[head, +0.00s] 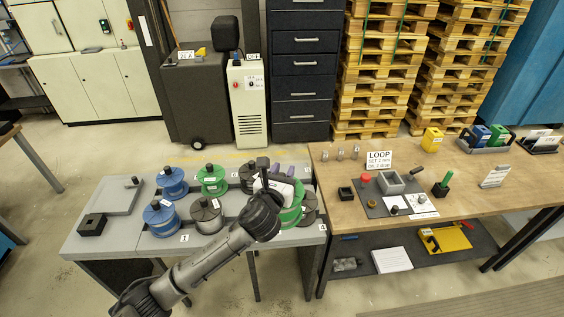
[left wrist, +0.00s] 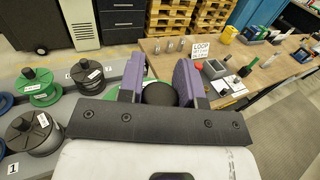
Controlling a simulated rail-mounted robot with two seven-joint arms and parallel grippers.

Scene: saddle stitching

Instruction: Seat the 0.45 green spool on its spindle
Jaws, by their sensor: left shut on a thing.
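A green spool (head: 291,213) hangs under my left gripper (head: 280,184) at the right end of the grey spool bench. A second green spool (head: 212,180) stands in the back row and also shows in the left wrist view (left wrist: 38,88). Its label is too small to read, so I cannot tell which is the 0.45. The spindle under the held spool is hidden. My right gripper is not in view.
Blue spools (head: 171,183) stand at left, grey spools (head: 207,217) at front, and a dark spool (head: 248,178) at back. A grey spool (head: 311,208) sits close beside the held one. A wooden table (head: 440,190) with a LOOP sign (head: 379,159) adjoins at right.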

